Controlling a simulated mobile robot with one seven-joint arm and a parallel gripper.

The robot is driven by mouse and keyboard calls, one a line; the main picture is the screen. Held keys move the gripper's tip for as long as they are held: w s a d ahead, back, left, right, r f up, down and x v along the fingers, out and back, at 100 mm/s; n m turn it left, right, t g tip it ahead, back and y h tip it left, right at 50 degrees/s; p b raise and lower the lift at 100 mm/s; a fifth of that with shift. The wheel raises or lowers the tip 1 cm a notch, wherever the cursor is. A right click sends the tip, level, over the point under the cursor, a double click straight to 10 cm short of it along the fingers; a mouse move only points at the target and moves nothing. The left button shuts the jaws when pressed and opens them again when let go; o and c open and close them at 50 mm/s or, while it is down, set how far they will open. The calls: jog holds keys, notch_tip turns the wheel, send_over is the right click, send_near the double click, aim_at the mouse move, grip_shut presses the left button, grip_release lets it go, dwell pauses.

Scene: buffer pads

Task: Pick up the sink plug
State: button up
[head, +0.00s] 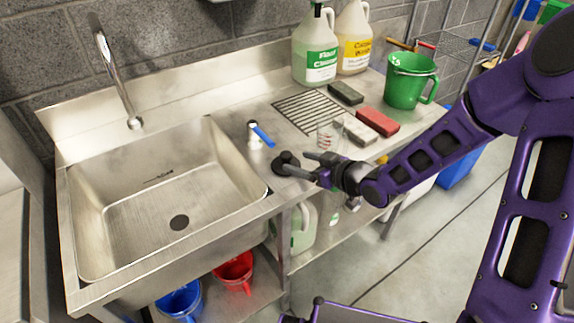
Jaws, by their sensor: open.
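A dark, rounded piece that looks like the sink plug (284,160) sits on the steel counter just right of the sink basin. My gripper (298,164) reaches in from the right, low over the counter, with its fingers at the plug's right side. The fingers are open. They overlap the plug in the picture, so I cannot tell whether they touch it or how much of it lies between them.
The sink basin (120,190) has a dark drain (180,222). Beside the plug stands a small white bottle with a blue part (256,138). A clear glass (330,133) stands behind my gripper, near red (378,122) and grey (346,93) pads and a green bucket (410,82).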

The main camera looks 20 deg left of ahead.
jog(key=x, duration=0.9)
jog(key=shift+w+r+b, duration=0.1)
jog(key=shift+r+b, duration=0.1)
jog(key=shift+b, duration=0.15)
grip_shut()
